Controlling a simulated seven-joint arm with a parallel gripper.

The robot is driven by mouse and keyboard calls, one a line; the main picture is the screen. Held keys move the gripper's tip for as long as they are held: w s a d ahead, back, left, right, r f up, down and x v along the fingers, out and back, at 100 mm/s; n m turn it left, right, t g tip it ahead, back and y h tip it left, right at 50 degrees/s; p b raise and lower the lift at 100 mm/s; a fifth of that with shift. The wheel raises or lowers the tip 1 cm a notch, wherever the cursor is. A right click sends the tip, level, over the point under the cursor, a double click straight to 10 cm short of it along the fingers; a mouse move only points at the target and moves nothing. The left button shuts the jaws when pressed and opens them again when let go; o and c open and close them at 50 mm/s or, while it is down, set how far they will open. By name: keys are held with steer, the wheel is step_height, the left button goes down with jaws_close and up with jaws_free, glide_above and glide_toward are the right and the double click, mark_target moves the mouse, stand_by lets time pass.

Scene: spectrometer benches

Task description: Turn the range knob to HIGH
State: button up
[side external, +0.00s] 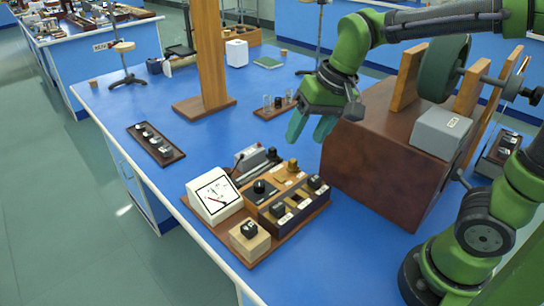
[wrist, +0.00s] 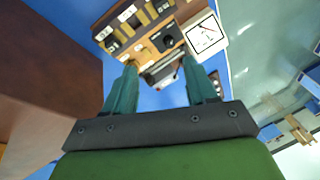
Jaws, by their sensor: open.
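A brown instrument board (side external: 288,236) lies near the bench's front edge. A second black knob (side external: 248,229) sits on a light wooden block at the board's front corner. My gripper (side external: 308,128) is above and behind the board, fingers pointing down. Its teal fingers (wrist: 159,66) are apart and empty, touching nothing.
A large brown box (side external: 375,158) with a wheel on top stands close on the right. A wooden post (side external: 210,65) rises behind. A small rack with glass tubes (side external: 273,108) stands behind my gripper. A strip with black knobs (side external: 155,146) lies left. Blue bench top between is clear.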

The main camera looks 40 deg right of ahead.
mark_target(259, 183)
steer(key=w+a+f+m+g+h, duration=0.1)
steer(key=w+a+m+g+h, duration=0.2)
steer(key=w+m, duration=0.6)
steer(key=f, duration=0.5)
steer(key=w+f+n, duration=0.1)
steer(key=f, duration=0.5)
steer(key=w+f+n+y, duration=0.1)
steer(key=f, duration=0.4)
steer(key=shift+a+f, duration=0.15)
steer(key=shift+a, duration=0.1)
steer(key=c, duration=1.1)
steer(key=shift+o, duration=0.2)
